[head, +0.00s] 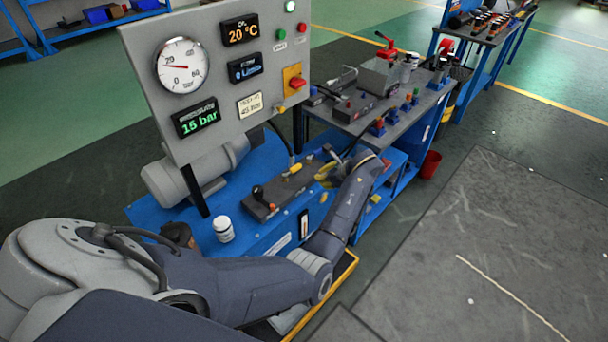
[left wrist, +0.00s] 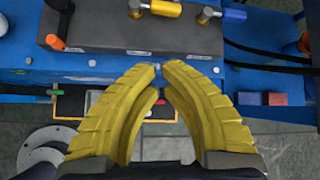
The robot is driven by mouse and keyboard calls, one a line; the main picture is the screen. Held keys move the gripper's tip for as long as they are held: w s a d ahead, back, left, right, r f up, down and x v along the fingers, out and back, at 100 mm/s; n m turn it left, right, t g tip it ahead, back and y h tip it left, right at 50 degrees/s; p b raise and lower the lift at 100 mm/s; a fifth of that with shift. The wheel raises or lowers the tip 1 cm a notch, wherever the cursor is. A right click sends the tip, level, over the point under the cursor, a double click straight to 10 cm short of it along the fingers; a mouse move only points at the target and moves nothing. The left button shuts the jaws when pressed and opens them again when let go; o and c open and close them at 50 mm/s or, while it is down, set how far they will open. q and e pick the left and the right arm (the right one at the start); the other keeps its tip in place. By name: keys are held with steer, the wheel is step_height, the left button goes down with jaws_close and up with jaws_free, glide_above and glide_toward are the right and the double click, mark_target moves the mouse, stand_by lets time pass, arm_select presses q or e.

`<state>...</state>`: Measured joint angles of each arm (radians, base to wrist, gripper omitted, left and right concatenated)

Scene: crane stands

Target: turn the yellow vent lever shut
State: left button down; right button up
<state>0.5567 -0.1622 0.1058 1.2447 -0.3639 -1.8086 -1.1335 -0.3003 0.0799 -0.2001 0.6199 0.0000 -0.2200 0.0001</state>
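The yellow vent lever (head: 295,168) sits on a dark valve block (head: 268,207) on the blue bench. In the left wrist view the yellow lever (left wrist: 165,8) shows at the top edge, on a brass fitting, partly cut off by the frame. My left gripper (left wrist: 159,68) has its yellow fingers together at the tips, with nothing visible held. The tips are apart from the lever, just off the block's edge in that view. In the head view my left wrist hides part of the gripper, to the right of the lever. My right gripper is not in view.
A gauge panel (head: 220,75) stands behind the block. A white jar (head: 223,229) stands left of it. Black hoses (left wrist: 265,50) run at the right.

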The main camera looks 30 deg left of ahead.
arm_select(q)
steer(key=m, duration=0.3)
glide_toward(301, 176)
steer(key=f, duration=0.2)
steer(key=a+f, duration=0.1)
steer(key=shift+s+a+f, duration=0.2)
steer(key=shift+f, duration=0.2)
steer(key=a, duration=0.2)
steer(key=shift+w+a+f, duration=0.15)
steer(key=shift+w+a, duration=0.2)
steer(key=shift+w, duration=0.05)
steer(key=shift+w+a, duration=0.2)
steer(key=shift+a, duration=0.45)
steer(key=shift+w+a, duration=0.4)
steer(key=shift+a, duration=0.3)
